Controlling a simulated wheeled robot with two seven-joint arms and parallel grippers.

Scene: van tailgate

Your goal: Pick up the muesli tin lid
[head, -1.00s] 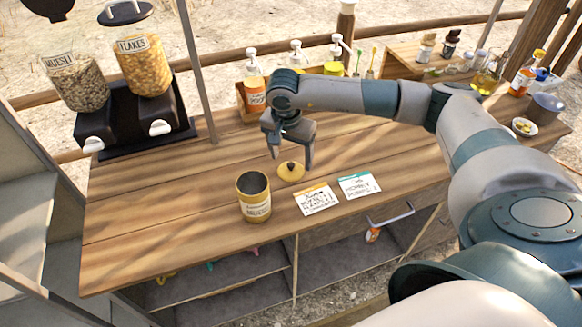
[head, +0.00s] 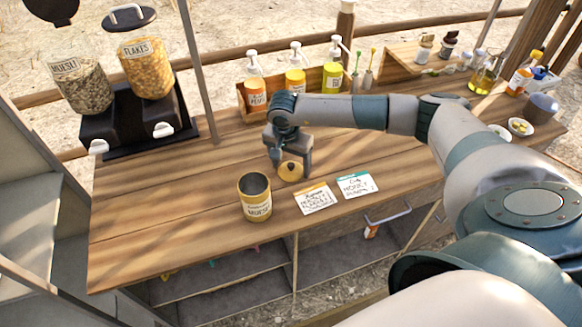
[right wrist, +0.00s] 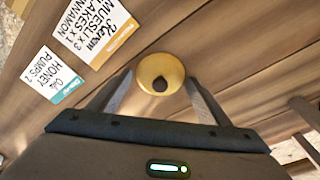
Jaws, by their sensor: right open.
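The muesli tin lid (head: 290,171) is a round yellow disc with a dark knob, lying on the wooden counter. It also shows in the right wrist view (right wrist: 160,70). The open muesli tin (head: 255,200) stands upright to its left and a little nearer. My right gripper (head: 293,174) is open, pointing down over the lid. In the right wrist view, its fingers (right wrist: 160,88) are on either side of the lid's knob. I cannot tell whether they touch the lid. My left gripper is not in view.
Two order cards, one orange-edged (head: 315,199) and one teal-edged (head: 355,186), lie right of the lid. Muesli (head: 82,88) and flakes (head: 145,68) dispensers stand at the back left. A wooden box of pump bottles (head: 295,84) stands behind my right arm. The counter's left front is clear.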

